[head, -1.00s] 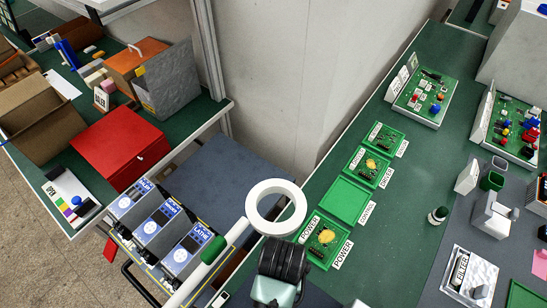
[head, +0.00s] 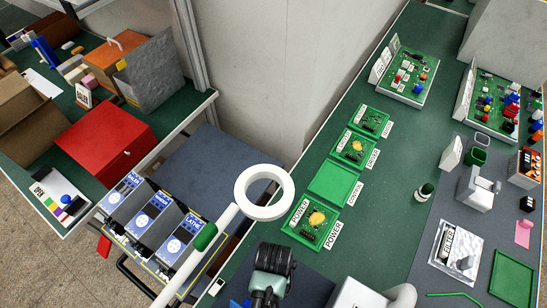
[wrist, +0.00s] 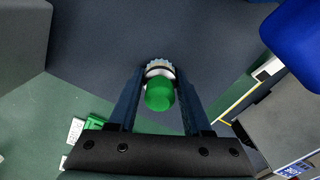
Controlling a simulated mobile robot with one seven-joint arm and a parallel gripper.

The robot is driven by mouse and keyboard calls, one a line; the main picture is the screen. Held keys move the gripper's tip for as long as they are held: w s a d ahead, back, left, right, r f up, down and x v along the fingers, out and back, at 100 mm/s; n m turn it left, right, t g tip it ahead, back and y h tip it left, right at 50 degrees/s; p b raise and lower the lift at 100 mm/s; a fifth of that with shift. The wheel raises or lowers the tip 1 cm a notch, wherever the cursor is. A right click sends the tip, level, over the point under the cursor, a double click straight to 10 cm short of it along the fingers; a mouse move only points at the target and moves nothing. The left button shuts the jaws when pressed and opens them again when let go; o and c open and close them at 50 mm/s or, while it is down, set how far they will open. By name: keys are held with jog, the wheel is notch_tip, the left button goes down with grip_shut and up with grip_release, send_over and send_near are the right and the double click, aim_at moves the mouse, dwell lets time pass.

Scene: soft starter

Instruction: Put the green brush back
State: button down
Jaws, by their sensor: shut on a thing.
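In the wrist view the green brush (wrist: 159,96) shows as a rounded green end with a pale ridged collar behind it. My gripper (wrist: 158,76) is shut on it, one dark finger on each side. The brush points roughly along the fingers, and its far part is hidden. Below is a dark blue-grey surface, apart from the brush as far as I can tell. In the head view my dark and teal arm end (head: 270,268) is at the bottom middle, and I cannot make out the fingers or the held brush there.
A white ring on a white tube (head: 264,192) stands near my arm. Blue labelled boxes (head: 153,212) are at left, with a red box (head: 105,143) behind.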

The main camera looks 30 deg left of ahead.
jog(key=shift+f, duration=0.1)
jog(key=shift+c, duration=1.7)
grip_release()
notch_tip(320, 180, up, 12)
jog(key=shift+r, duration=0.15)
